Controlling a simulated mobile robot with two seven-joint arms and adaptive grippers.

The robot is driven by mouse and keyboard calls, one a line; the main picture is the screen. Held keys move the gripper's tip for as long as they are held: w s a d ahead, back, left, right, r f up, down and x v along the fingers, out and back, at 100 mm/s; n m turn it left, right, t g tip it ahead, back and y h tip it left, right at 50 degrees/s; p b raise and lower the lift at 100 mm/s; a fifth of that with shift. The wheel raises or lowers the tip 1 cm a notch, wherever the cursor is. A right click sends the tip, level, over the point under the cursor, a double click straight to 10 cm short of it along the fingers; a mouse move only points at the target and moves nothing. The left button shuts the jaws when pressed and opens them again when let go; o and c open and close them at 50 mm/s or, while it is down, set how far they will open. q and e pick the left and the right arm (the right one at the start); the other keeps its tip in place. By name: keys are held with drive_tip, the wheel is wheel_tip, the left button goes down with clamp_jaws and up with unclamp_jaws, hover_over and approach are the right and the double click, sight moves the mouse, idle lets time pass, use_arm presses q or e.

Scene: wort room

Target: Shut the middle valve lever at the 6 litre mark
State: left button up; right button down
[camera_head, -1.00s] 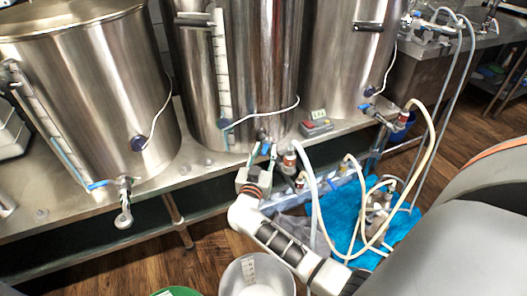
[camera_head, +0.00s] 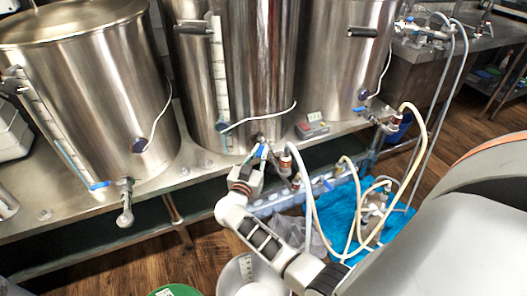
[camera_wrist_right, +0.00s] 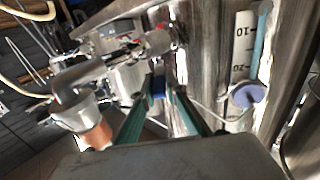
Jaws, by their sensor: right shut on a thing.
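The middle steel kettle (camera_head: 185,75) has a white level scale (camera_head: 219,75) on its front. The scale also shows in the right wrist view (camera_wrist_right: 241,50), with numbers and a bluish tube beside it. The middle valve (camera_head: 262,140) is low on the kettle's front. My right gripper (camera_head: 262,152) is at this valve and shut on its blue lever (camera_wrist_right: 158,83), which shows between the teal fingers in the wrist view. The lever's exact angle is largely hidden by the fingers. My left gripper is not in view.
A pale hose (camera_head: 304,190) and a red-banded fitting (camera_head: 286,160) stand just right of my gripper. Other kettles flank the middle one, with a valve (camera_head: 126,202) on the left one. A white bucket (camera_head: 232,280) and blue cloth (camera_head: 340,205) lie below.

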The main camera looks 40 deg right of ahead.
drive_tip(key=shift+w+r+m, duration=0.25)
drive_tip(key=shift+r+m, duration=0.05)
drive_tip(key=shift+a+f+m+g+h+b, duration=0.1)
drive_tip(key=shift+f+m+g+h+b, duration=0.25)
drive_tip(key=shift+g, duration=0.45)
drive_tip(key=shift+w+r, duration=0.1)
drive_tip(key=c, duration=2)
unclamp_jaws()
drive_tip(key=shift+a, duration=0.1)
drive_tip(key=shift+c, duration=0.2)
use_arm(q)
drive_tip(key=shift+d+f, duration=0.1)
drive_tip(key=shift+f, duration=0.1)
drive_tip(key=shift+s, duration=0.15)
